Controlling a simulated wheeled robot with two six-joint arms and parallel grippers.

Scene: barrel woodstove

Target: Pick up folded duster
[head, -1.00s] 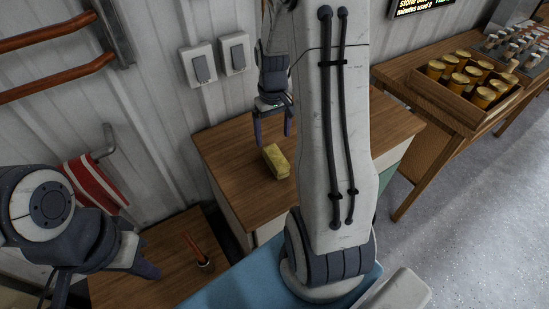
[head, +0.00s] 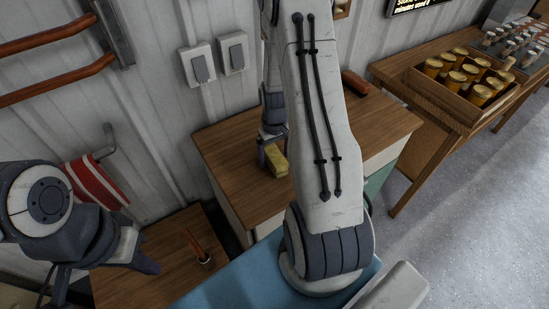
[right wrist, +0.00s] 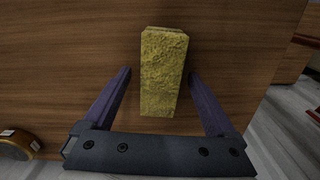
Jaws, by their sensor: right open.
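The folded duster (head: 278,162) is a yellow, rough-textured block lying on the wooden cabinet top (head: 225,140). In the right wrist view the duster (right wrist: 162,55) lies lengthwise between the fingers of my right gripper (right wrist: 160,74). That gripper is open, with one finger on each side and a visible gap to the duster on both sides. In the head view my right arm hides part of the gripper and cabinet top. My left gripper (head: 147,264) hangs at the lower left, away from the duster; its jaw opening is unclear.
A reddish-brown object (head: 355,82) lies at the back of the cabinet top. A red-striped cloth (head: 92,182) hangs on the wall. A crate of jars (head: 440,85) stands on the right bench.

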